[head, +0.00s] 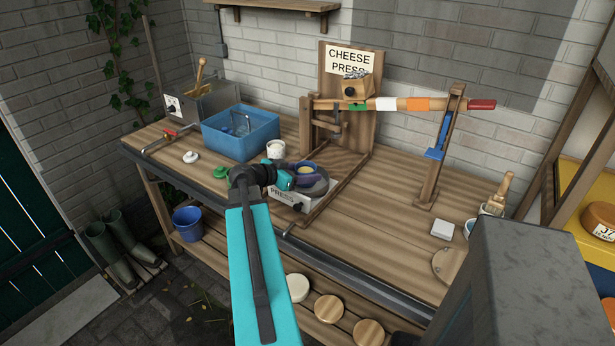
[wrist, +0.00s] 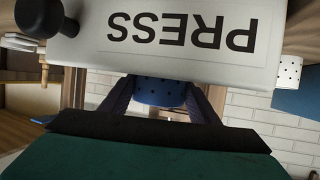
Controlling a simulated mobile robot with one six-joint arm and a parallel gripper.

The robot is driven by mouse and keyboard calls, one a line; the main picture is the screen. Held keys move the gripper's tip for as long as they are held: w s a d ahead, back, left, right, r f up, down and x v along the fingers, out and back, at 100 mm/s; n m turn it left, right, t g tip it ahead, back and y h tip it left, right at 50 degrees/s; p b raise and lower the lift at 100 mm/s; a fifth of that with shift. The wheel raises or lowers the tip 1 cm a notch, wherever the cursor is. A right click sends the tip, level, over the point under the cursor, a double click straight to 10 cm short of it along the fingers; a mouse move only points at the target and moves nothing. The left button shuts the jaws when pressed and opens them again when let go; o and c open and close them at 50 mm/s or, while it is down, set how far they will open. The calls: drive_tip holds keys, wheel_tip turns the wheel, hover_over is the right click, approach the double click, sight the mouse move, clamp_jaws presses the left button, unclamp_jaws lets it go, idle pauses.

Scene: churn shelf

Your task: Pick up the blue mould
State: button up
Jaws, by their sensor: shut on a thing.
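The blue mould (wrist: 160,91) is a round, dotted cup between the two dark fingers of my gripper (wrist: 163,98) in the wrist view. My gripper is shut on it. In the head view the blue mould (head: 306,167) shows as a blue ring with something pale inside, at the press. My gripper (head: 309,181) is beside it there, partly hidden by my own teal wrist. The white box marked PRESS (wrist: 185,28) fills the top of the wrist view and hides part of the mould. I cannot tell whether the mould touches its support.
The cheese press frame (head: 360,130) stands behind, with its striped lever (head: 415,104) reaching right. A blue tub (head: 240,150) and a white dotted cup (head: 276,149) stand to the left.

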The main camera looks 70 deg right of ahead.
drive_tip(key=shift+r+b, duration=0.7)
drive_tip(key=shift+r, duration=3.1)
drive_tip(key=shift+w, duration=0.1)
